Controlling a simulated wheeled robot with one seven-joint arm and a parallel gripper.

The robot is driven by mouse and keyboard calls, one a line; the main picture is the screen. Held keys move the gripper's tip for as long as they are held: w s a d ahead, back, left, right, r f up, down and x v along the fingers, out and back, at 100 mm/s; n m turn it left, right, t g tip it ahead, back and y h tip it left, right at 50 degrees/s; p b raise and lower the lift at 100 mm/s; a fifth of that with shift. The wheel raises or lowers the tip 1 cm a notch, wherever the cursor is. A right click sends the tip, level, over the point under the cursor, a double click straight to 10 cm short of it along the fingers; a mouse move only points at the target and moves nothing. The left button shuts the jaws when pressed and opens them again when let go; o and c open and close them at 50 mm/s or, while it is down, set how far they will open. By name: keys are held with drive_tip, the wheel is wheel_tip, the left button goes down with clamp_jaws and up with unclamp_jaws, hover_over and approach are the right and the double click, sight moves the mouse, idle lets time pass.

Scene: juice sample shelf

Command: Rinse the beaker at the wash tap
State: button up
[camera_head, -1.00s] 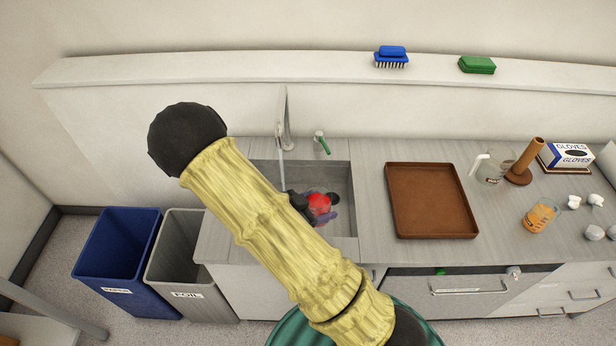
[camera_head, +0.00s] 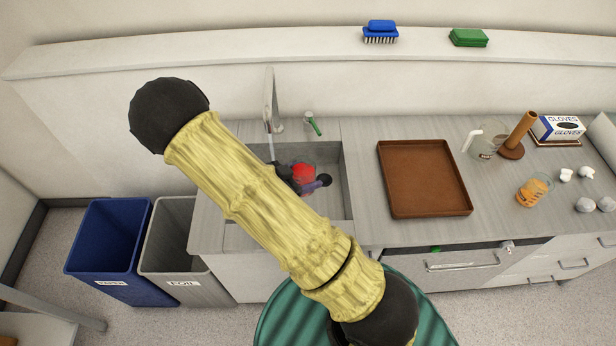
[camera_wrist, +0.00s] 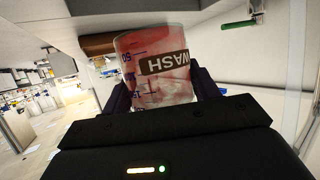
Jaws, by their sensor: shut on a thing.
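My gripper (camera_wrist: 162,92) is shut on a clear beaker (camera_wrist: 155,72) in the wrist view. The beaker has a dark WASH label, reading upside down there, blue graduation marks and a reddish tint inside. In the head view my gripper (camera_head: 310,184) is over the sink (camera_head: 338,198), partly behind my arm. A red patch shows there, but the beaker's outline and tilt are unclear. The wash tap (camera_head: 269,100) rises at the back of the sink, left of my gripper. Its green lever (camera_head: 314,124) stands to the right of the spout. I cannot tell whether water runs.
A brown tray (camera_head: 383,180) lies right of the sink. Farther right are a jug (camera_head: 485,144), a brown stand (camera_head: 512,150), an orange-marked beaker (camera_head: 535,189) and a gloves box (camera_head: 557,128). Blue (camera_head: 116,240) and grey (camera_head: 165,240) bins stand left.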

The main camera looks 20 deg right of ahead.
drive_tip(key=shift+w+a, duration=0.4)
drive_tip(key=shift+w, duration=0.45)
drive_tip(key=shift+w+a, duration=0.35)
drive_tip(key=shift+w, duration=0.45)
drive_tip(key=w+a+p, duration=0.1)
drive_tip(key=w+a, duration=0.2)
drive_tip(key=w, duration=0.4)
drive_tip(key=shift+w+a, duration=0.2)
drive_tip(key=shift+a, duration=0.1)
idle(0.4)
drive_tip(key=s+d, duration=0.1)
drive_tip(key=s, duration=0.2)
drive_tip(key=s+d, duration=0.2)
drive_tip(key=s, duration=0.2)
drive_tip(key=s+d+p, duration=0.1)
drive_tip(key=s+d, duration=0.1)
drive_tip(key=s, duration=0.1)
drive_tip(key=shift+s, duration=0.15)
drive_tip(key=shift+a, duration=0.1)
